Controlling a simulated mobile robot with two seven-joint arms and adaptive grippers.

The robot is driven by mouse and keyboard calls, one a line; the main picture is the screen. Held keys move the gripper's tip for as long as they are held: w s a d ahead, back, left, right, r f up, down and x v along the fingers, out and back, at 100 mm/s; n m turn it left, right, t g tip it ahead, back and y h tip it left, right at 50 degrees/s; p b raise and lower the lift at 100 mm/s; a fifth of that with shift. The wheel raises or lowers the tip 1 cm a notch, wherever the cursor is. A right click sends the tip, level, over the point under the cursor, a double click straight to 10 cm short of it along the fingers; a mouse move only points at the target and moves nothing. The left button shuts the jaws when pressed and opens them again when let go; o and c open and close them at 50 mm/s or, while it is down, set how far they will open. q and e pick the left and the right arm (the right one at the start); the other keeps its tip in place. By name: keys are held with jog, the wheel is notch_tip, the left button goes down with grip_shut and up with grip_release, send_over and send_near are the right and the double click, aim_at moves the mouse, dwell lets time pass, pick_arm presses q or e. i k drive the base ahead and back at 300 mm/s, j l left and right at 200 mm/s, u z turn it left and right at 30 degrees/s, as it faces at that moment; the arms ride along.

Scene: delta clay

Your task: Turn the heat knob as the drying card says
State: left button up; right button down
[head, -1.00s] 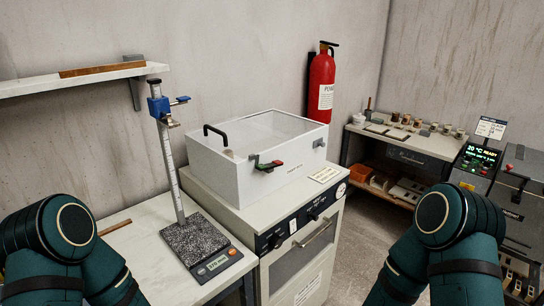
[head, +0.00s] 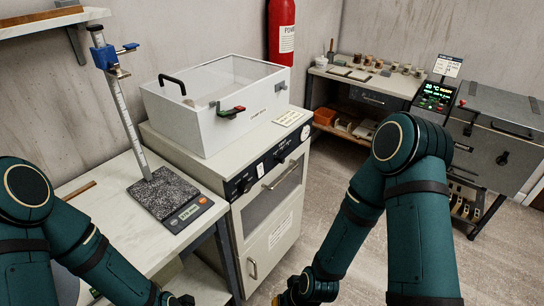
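A cream drying cabinet (head: 215,168) stands in the middle, with a black control panel on its front. The panel carries a black knob (head: 245,186) at the left and another black knob (head: 280,156) further right; their settings are too small to read. A small printed card (head: 289,118) lies on the cabinet top; its text is unreadable. My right gripper (head: 288,298) is low at the bottom edge, in front of the cabinet and apart from it. My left gripper (head: 180,301) is at the bottom edge, mostly cut off. Neither gripper's fingers show clearly.
A white clear-lidded box (head: 205,130) sits on the cabinet. A stand with a granite base (head: 168,192) is on the left bench. A grey machine (head: 500,125) with a lit green display (head: 436,92) stands at right. Open floor (head: 318,205) lies right of the cabinet.

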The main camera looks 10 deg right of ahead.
aim_at(245, 186)
jog(key=i+l, duration=0.2)
jog(key=l, duration=0.15)
jog(key=i+l+z, duration=0.1)
jog(key=l, duration=0.2)
jog(key=i+l, duration=0.25)
jog(key=l+z, duration=0.05)
jog(key=l, duration=0.05)
